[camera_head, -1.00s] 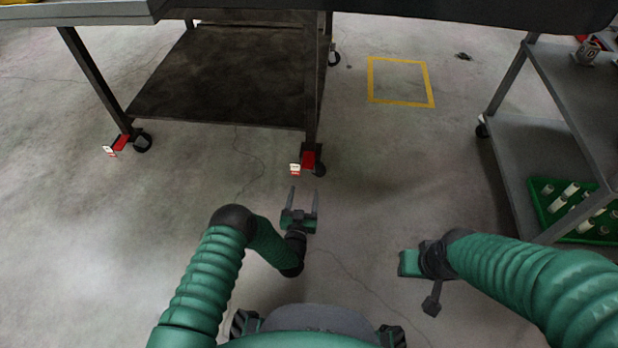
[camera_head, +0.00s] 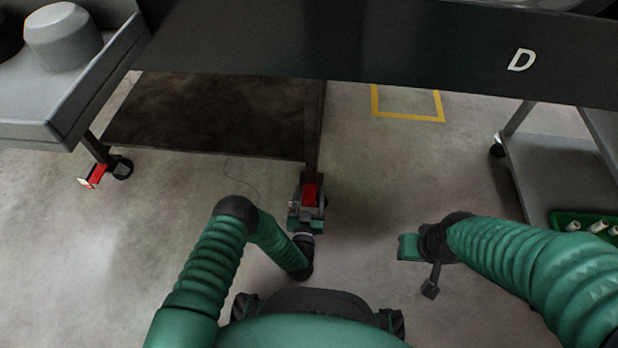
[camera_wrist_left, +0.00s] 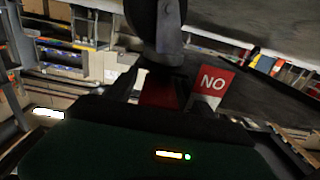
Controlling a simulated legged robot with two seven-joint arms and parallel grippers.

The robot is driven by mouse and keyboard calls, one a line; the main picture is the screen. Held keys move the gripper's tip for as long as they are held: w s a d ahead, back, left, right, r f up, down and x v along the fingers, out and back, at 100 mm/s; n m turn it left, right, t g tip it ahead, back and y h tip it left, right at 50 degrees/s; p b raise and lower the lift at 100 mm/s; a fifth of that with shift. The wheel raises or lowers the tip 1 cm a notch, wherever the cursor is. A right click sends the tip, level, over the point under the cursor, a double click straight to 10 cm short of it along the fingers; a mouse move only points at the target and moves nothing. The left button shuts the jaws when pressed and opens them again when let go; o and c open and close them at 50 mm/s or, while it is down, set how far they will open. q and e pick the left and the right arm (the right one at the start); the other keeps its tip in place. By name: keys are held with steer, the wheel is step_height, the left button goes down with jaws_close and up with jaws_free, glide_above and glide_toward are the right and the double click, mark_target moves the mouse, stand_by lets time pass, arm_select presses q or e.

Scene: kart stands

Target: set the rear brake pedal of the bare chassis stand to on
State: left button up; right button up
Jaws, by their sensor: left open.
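A dark stand (camera_head: 215,125) with a lower shelf is ahead of me. A red brake pedal (camera_head: 311,193) sits at the foot of its near right leg, beside a caster. In the left wrist view the red pedal (camera_wrist_left: 158,90) is below the dark caster (camera_wrist_left: 157,25), with a red tag (camera_wrist_left: 212,82) reading "NO" to its right. My left gripper (camera_head: 309,196) is open, low, with its fingers on either side of the pedal; I cannot tell whether they touch it. My right gripper (camera_head: 410,247) hangs to the right, away from the stand; its fingers are not clear.
Another red pedal (camera_head: 93,177) is at the stand's left leg. A dark panel marked "D" (camera_head: 450,55) crosses above. A grey tray (camera_head: 60,100) overhangs at upper left. A grey cart (camera_head: 550,165) with a green crate (camera_head: 580,219) stands right. The floor between is clear.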

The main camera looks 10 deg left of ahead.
arm_select(q)
steer(key=shift+w, duration=0.25)
jaws_close()
stand_by(0.3)
